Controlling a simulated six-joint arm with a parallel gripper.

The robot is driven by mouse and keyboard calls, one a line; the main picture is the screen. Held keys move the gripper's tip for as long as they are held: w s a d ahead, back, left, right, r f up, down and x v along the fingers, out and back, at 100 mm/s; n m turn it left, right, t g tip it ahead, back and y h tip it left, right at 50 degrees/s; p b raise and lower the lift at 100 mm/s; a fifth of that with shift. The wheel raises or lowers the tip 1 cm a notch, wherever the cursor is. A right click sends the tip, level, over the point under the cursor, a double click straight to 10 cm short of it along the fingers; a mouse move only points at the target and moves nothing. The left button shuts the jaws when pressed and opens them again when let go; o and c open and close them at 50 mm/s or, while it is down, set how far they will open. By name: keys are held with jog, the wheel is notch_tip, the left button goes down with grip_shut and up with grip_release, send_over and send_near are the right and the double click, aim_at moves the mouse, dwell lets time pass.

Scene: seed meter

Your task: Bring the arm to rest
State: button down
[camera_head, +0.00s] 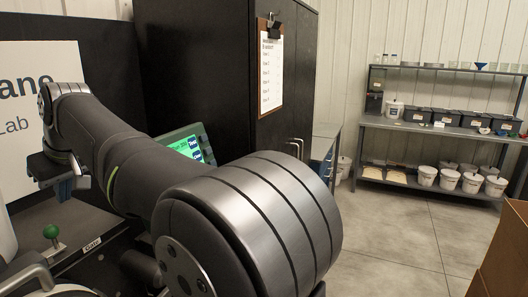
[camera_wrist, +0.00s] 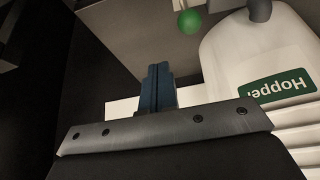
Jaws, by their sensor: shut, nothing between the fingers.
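My gripper (camera_head: 66,188) hangs at the left in the head view, at the end of my grey arm, above and behind the green-knobbed lever. In the wrist view its blue fingers (camera_wrist: 156,88) are pressed together with nothing between them. A green knob (camera_head: 52,232) stands on a stalk near a label reading "Gate"; it shows as a green ball in the wrist view (camera_wrist: 189,21). The white hopper (camera_wrist: 243,55) with a green "Hopper" label is right of the fingers in the wrist view, apart from them.
A panel with a lit green screen (camera_head: 187,148) stands behind my arm, partly hidden. A tall black cabinet (camera_head: 205,75) with a clipboard (camera_head: 270,72) is beyond. Shelves (camera_head: 440,128) with tubs and buckets line the far right. A brown box (camera_head: 505,255) sits at the right edge. Open floor lies between.

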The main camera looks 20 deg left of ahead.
notch_tip(320, 180, down, 7)
jog(key=shift+f, duration=0.2)
jog(key=shift+s, duration=0.7)
jog(key=w, duration=0.3)
jog(key=shift+w, duration=0.4)
notch_tip(320, 180, up, 10)
jog(key=shift+s, duration=0.3)
